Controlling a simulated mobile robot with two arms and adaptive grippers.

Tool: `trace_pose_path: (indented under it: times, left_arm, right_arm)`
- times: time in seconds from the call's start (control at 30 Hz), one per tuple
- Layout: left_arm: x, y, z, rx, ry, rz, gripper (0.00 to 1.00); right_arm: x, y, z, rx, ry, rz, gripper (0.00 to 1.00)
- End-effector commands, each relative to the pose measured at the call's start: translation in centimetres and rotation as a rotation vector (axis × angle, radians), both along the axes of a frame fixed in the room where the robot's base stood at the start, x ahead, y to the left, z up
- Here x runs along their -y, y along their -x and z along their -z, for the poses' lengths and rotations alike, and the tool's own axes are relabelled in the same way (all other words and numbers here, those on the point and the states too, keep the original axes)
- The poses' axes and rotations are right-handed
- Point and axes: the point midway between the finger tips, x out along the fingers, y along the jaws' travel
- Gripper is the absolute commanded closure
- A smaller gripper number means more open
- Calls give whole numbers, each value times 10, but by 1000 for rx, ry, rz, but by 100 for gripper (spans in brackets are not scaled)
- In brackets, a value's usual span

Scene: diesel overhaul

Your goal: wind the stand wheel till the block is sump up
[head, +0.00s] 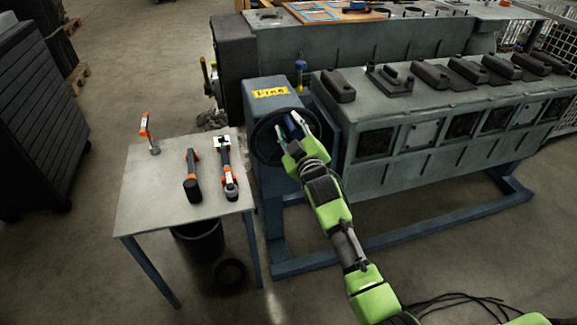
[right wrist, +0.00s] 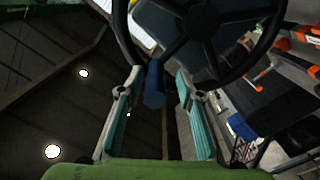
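The stand wheel (head: 262,150) is a dark round handwheel on the blue-grey stand head, partly hidden by my right gripper. In the right wrist view the wheel (right wrist: 124,28) shows its dark rim and spokes at the top. Its blue handle (right wrist: 154,85) sticks out between the fingers of my right gripper (right wrist: 158,82), nearer the left finger. The right gripper (head: 289,127) is open, with a visible gap at the handle. The grey engine block (head: 395,140) has several dark covers on its upper face and rectangular openings along its side. My left gripper is out of view.
A small table (head: 165,192) left of the wheel carries several orange-and-black tools. A black bin (head: 200,240) stands under it. The stand's blue floor beam (head: 420,231) runs below the block. Cables (head: 455,300) lie on the floor at lower right.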

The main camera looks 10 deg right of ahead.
Motion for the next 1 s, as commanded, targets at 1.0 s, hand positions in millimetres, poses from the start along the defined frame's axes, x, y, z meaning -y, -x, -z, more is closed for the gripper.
trace_pose_path:
  times: [1.0]
  left_arm:
    - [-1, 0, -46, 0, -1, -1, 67]
  right_arm:
    - [4, 70, -1, 1, 0, 3, 67]
